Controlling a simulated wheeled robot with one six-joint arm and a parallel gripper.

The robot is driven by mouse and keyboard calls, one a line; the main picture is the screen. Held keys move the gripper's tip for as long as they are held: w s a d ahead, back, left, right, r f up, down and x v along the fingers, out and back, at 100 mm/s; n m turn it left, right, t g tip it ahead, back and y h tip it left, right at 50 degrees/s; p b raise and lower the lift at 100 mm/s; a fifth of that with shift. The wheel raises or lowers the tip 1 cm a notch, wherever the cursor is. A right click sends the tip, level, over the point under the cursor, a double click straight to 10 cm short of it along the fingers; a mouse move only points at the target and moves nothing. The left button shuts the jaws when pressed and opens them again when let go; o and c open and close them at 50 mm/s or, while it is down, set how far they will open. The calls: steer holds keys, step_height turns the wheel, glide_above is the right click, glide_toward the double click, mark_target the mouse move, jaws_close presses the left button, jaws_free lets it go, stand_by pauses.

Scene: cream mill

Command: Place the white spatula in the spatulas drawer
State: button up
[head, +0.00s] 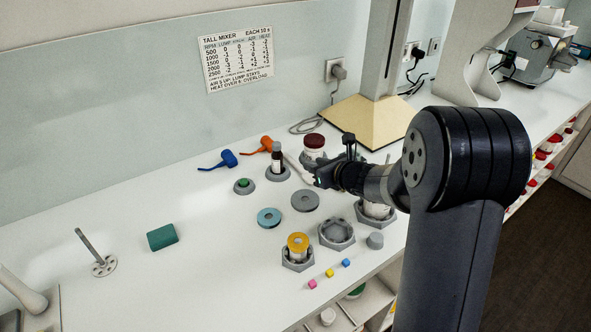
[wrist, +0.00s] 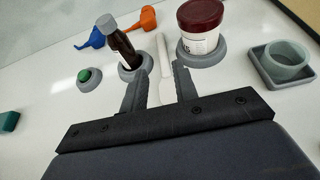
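The white spatula (wrist: 163,58) lies on the white counter between the dark bottle and the maroon-lidded jar in the wrist view. In the head view it shows as a thin pale strip (head: 297,165) running to my gripper (head: 318,181). In the wrist view my gripper (wrist: 158,76) is open, with one finger on each side of the spatula. A gap shows between the fingers and the spatula, and I cannot tell how high the fingers are above the counter. No drawer marked for spatulas can be made out.
The dark bottle (head: 276,158) and maroon-lidded jar (head: 314,146) stand close to my gripper. Blue (head: 219,160) and orange (head: 257,146) tools lie behind. Grey holders, a yellow-topped jar (head: 298,244) and small cubes are nearer the front edge. Open shelves (head: 372,300) are below. The counter's left is clearer.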

mark_target(299, 166)
steer(key=f, duration=0.1)
steer(key=w+f, duration=0.1)
steer(key=a+f, duration=0.1)
steer(key=shift+w+f, duration=0.15)
steer(key=shift+p+x, duration=0.6)
steer(key=shift+x, duration=2.35)
steer(key=shift+c, duration=0.2)
jaws_close()
